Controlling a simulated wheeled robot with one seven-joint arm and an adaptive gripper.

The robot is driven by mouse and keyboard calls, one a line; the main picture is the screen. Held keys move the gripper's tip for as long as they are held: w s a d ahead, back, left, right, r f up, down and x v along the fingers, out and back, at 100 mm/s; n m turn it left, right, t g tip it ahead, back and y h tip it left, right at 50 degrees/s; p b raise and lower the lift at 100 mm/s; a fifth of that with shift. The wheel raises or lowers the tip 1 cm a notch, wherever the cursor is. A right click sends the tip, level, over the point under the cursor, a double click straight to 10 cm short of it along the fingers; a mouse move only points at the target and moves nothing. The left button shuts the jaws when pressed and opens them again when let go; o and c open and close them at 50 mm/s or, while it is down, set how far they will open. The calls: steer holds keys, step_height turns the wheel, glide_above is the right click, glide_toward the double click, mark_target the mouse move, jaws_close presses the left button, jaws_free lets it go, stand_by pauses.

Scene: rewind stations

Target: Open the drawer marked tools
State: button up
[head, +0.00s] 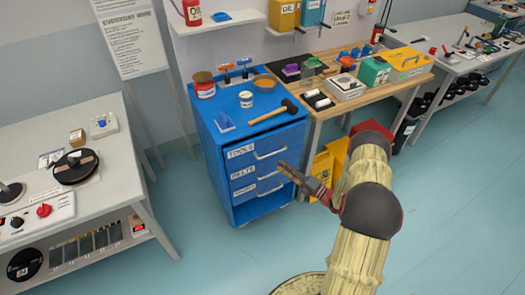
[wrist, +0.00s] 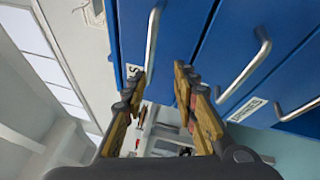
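The blue drawer cabinet (head: 222,165) stands left of the wooden bench, with three drawers one above another. The top drawer, marked TOOLS (head: 240,152), looks shut, with a pale bar handle (head: 270,155). My gripper (head: 299,178) is in front of the cabinet's right side, apart from it in the head view. In the wrist view my gripper (wrist: 160,75) is open and empty, its fingers pointing at the drawer fronts.
The lower drawers have handles (wrist: 252,65) that stick out beside my right finger. A hammer (head: 275,110), cans and a bowl stand on the cabinet top. A yellow bin (head: 325,160) is right of the cabinet. A grey table (head: 110,185) is at left; floor in front is clear.

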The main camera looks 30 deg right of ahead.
mark_target(273, 154)
steer(key=shift+w+a+r+m+t+b, duration=0.15)
steer(key=shift+w+a+r+m+b, duration=0.25)
steer(key=shift+w, duration=0.75)
steer(key=shift+w+a+r+m+t+b, duration=0.2)
steer(key=shift+w+a+r+m, duration=0.25)
steer(key=shift+w, duration=0.7)
steer(key=shift+w+a+r+m+t+b, duration=0.15)
steer(key=shift+w+a+r+m+b, duration=0.25)
steer(key=shift+w, duration=0.75)
steer(key=shift+d+r, duration=0.1)
steer(key=shift+r, duration=0.05)
steer(key=c, duration=0.3)
steer(key=c, duration=0.4)
jaws_close()
